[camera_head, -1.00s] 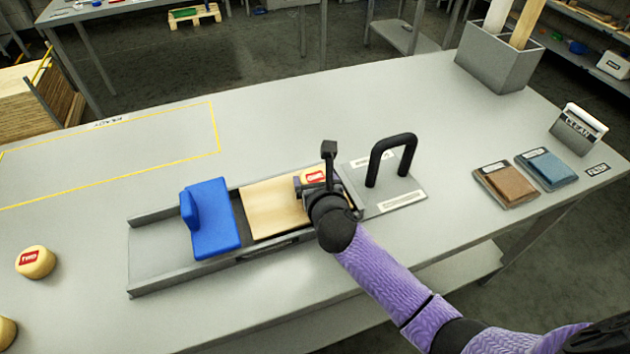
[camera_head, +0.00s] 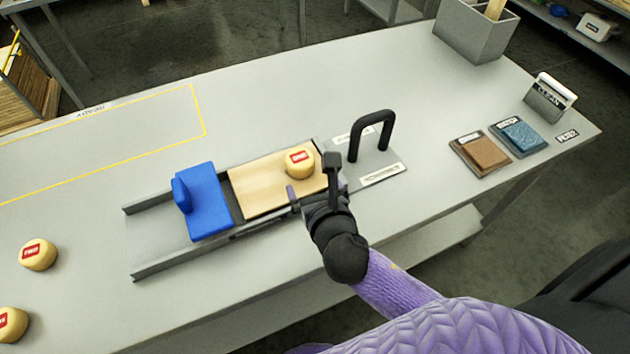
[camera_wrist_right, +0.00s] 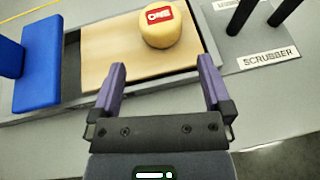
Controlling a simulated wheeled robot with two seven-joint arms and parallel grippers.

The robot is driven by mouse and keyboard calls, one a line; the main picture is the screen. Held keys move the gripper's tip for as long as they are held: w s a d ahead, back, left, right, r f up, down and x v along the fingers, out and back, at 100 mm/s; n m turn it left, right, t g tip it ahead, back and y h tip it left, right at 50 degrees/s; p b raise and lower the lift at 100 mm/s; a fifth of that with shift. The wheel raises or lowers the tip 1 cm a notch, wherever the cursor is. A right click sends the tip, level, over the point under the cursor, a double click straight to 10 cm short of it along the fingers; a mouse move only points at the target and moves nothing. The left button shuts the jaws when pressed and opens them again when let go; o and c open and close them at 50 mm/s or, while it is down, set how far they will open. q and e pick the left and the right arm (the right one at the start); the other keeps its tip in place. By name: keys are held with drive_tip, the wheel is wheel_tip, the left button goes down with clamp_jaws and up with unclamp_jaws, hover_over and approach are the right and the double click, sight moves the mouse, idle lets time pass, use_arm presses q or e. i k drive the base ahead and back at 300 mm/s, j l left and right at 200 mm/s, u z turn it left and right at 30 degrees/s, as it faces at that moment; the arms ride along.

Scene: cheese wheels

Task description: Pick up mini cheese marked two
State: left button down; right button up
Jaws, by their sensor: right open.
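The mini cheese marked TWO (camera_head: 37,254) is a pale yellow round with a red label, lying on the table at the far left. Another mini cheese (camera_head: 10,324) is cut off by the lower left edge; its label is not fully readable. A mini cheese marked ONE (camera_head: 299,163) sits on a wooden board; it also shows in the right wrist view (camera_wrist_right: 165,32). My right gripper (camera_head: 316,190) is open and empty in front of this cheese, apart from it. Its purple fingers (camera_wrist_right: 162,68) point toward the board. My left gripper is out of view.
The wooden board (camera_head: 256,195) lies in a metal channel (camera_head: 150,268) with a blue pusher block (camera_head: 206,203). A black-handled scrubber (camera_head: 373,130) stands right of it. Brown (camera_head: 480,150) and blue (camera_head: 522,137) pads lie farther right. A yellow-outlined area (camera_head: 205,120) is empty.

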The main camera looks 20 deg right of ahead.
sight(37, 255)
drive_tip(key=u, duration=1.4)
